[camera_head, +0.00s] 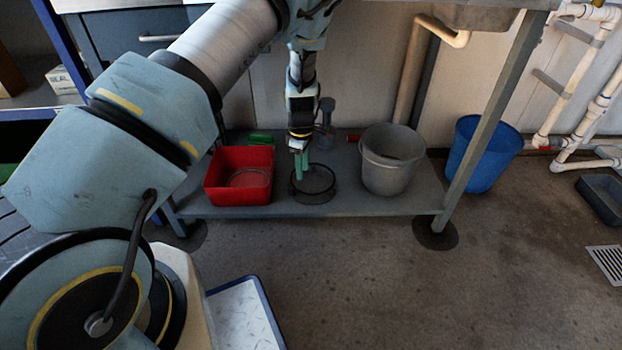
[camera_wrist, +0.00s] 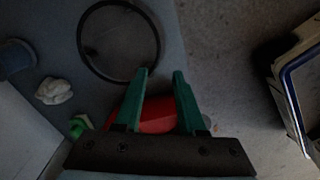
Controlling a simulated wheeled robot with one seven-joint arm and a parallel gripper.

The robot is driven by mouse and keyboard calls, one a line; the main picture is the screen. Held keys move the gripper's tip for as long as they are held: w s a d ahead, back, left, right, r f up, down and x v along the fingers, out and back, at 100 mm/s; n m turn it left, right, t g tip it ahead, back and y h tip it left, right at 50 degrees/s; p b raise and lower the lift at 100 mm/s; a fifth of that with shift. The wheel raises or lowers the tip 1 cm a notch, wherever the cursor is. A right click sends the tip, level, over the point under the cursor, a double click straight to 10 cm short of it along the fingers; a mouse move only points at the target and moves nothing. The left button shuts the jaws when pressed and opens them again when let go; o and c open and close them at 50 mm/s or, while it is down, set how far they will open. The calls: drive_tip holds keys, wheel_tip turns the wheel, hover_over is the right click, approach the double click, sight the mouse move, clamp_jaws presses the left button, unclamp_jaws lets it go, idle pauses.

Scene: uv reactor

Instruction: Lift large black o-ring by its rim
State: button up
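The large black o-ring (camera_head: 312,200) lies on the low grey shelf (camera_head: 400,205) under the bench, between the red bin and the grey bucket. It shows as a full dark circle in the wrist view (camera_wrist: 80,42). My gripper (camera_head: 301,178) points down over the left part of the ring. In the wrist view my gripper (camera_wrist: 161,73) has its two green fingers apart, with nothing held between them. The left fingertip overlaps the ring's near edge in that picture. I cannot tell whether it touches the rim.
The red bin (camera_head: 237,196) stands left of the ring and shows behind my fingers in the wrist view (camera_wrist: 157,116). A grey bucket (camera_head: 391,170) stands to the right. A bench leg (camera_head: 490,125) and a blue bucket (camera_head: 482,152) are farther right. Open floor lies in front.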

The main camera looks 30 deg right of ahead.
drive_tip(key=shift+w+d+f+b, duration=0.15)
drive_tip(key=shift+f+b, duration=0.65)
drive_tip(key=shift+f, duration=1.4)
drive_tip(key=shift+s+d+f+b, duration=0.1)
drive_tip(key=shift+f+b, duration=0.7)
drive_tip(key=shift+f, duration=1.35)
drive_tip(key=shift+f, duration=0.25)
drive_tip(key=shift+c, duration=0.4)
clamp_jaws()
